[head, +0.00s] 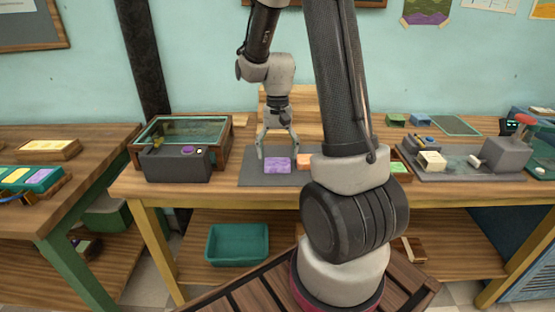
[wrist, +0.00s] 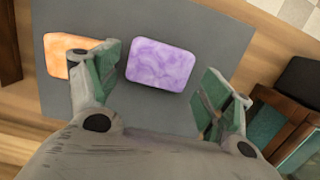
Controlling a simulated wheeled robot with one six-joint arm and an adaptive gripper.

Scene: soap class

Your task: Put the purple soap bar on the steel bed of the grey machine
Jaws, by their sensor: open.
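The purple soap bar (head: 277,164) lies flat on a dark grey mat (head: 252,180) on the bench. In the wrist view the purple soap bar (wrist: 162,66) sits between and a little beyond my open fingers. My gripper (head: 277,150) points down just over the bar in the head view, with its fingers apart and nothing held. In the wrist view my gripper (wrist: 165,85) shows green pads on both fingers. The grey machine (head: 505,153) stands at the right of the bench, with a red handle.
An orange bar (wrist: 68,55) lies beside the purple one, partly behind my left finger. A glass-topped box (head: 182,150) stands left on the bench. Green and blue blocks (head: 397,120) sit at the back right. A wooden tray with a green bar (head: 399,168) is partly hidden by my arm.

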